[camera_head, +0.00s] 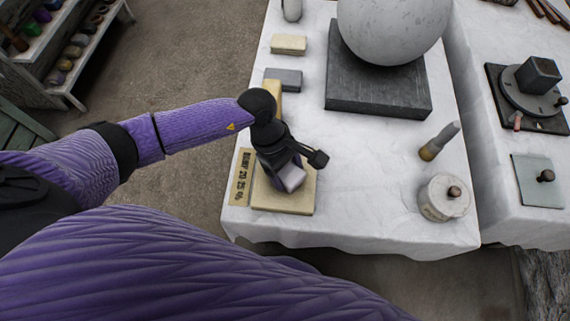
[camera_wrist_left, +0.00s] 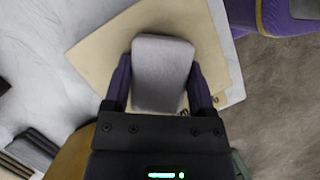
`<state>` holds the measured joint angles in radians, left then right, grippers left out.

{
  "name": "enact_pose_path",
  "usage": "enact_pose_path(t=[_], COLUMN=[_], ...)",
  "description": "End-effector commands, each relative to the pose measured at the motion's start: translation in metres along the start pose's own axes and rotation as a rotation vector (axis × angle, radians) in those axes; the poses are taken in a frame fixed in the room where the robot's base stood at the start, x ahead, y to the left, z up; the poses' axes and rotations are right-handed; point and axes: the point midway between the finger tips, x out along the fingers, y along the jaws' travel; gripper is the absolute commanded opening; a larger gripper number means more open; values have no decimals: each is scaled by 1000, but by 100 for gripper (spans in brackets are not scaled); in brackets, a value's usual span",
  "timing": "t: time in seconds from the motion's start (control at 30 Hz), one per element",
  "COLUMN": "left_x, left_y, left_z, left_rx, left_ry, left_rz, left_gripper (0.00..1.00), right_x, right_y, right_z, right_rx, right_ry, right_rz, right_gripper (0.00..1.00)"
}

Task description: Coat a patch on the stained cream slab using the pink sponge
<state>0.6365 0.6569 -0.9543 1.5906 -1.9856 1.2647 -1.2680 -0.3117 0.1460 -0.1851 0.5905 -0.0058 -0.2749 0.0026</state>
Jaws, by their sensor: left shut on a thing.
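My left gripper (camera_head: 289,173) is shut on a pale greyish-lilac block (camera_head: 292,179), which I take to be the pink sponge, though it looks barely pink. In the left wrist view the sponge (camera_wrist_left: 162,72) sits between both fingers of the gripper (camera_wrist_left: 160,90). The cream slab (camera_head: 290,203) lies flat at the table's near left corner, under the gripper. In the left wrist view the slab (camera_wrist_left: 100,52) spreads beneath the sponge. I cannot tell whether the sponge touches it. No clear stain or coated patch shows; the arm and sponge hide part of the slab. My right gripper is out of view.
A lettered strip (camera_head: 243,178) lies along the slab's left side. Behind are a grey block (camera_head: 284,79) and a cream block (camera_head: 289,44). A large sphere stands on a dark plinth (camera_head: 375,100). The cloth between is clear.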

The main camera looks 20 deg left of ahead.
Motion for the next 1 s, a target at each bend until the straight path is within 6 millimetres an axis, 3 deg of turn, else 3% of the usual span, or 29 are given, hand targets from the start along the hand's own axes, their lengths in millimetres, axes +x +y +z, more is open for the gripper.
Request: enact_pose_path(t=[0.13,0.37,0.63,0.87,1.0], left_x=[-6,-4,-29,-26,-36], left_y=[0,0,0,0,0], left_z=[17,16,27,26,30], left_rx=[3,1,1,0,1], left_ry=[0,0,1,0,1], left_rz=[3,1,2,0,2], left_gripper=[25,25,25,25,25], right_x=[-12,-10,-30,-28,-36], right_y=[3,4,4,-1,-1], right_z=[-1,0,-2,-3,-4], right_rx=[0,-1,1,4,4], right_ry=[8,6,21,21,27], right_rz=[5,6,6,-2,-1], right_gripper=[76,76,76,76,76])
